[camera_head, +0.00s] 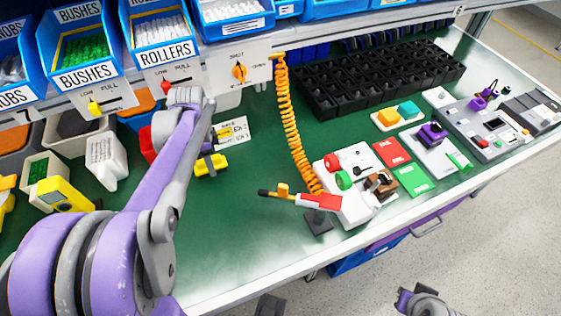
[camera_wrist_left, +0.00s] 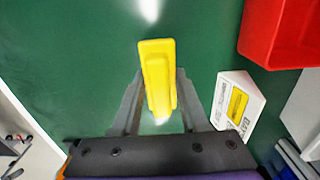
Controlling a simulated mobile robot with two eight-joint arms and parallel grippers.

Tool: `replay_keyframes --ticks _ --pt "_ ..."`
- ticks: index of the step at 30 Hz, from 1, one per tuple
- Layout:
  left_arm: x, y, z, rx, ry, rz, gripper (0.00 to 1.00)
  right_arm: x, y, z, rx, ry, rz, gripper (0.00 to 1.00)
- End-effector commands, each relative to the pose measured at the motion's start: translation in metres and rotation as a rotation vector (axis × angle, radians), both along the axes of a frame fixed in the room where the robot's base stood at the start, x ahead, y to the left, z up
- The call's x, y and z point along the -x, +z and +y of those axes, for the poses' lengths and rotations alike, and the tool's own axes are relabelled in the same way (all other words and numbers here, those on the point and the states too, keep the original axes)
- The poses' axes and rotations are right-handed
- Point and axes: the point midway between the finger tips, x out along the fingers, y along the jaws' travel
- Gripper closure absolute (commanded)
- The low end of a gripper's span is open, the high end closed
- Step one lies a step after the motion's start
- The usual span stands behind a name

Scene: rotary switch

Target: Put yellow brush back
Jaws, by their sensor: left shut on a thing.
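The yellow brush (camera_wrist_left: 157,75) is held between the two grey fingers of my left gripper (camera_wrist_left: 153,105) in the left wrist view. My left gripper is shut on it, with green bench surface beyond and around it. In the head view the left gripper (camera_head: 209,163) is above or at the green bench, left of the middle, beside a white label card (camera_head: 233,130). Whether the brush touches the bench cannot be told. Part of my right arm shows at the lower edge, but its gripper does not clearly show.
A red bin (camera_wrist_left: 275,35) stands right of the brush in the wrist view. White containers (camera_head: 106,160) stand left of my arm. An orange coiled cord (camera_head: 290,120) hangs to the right, by a white fixture (camera_head: 352,207). Blue labelled bins (camera_head: 160,45) line the shelf. Green bench before the gripper is clear.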

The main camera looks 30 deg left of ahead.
Motion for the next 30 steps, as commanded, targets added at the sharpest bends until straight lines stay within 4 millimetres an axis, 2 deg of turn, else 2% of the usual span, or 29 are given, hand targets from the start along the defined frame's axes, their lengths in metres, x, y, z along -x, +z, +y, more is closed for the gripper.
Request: replay_keyframes --ticks 2,5,15,21,30 --pt "0.0 -0.001 -0.001 0.0 0.004 0.0 1.0 0.0 -0.002 0.0 0.0 0.0 0.0 1.0" --pt "-0.011 0.0 -0.01 0.001 0.002 -0.001 1.0 0.0 -0.001 0.0 0.0 0.0 0.0 1.0" --pt "-0.08 0.0 -0.069 0.001 0.0 0.0 1.0 0.0 0.0 0.0 0.0 0.0 0.0 1.0" --pt "-0.113 0.0 -0.097 0.001 0.003 -0.001 1.0 0.0 0.0 0.0 0.0 0.0 0.0 1.0" --pt "-0.131 0.0 -0.112 0.001 0.005 -0.001 1.0 0.0 0.001 0.0 0.0 0.0 0.0 1.0"
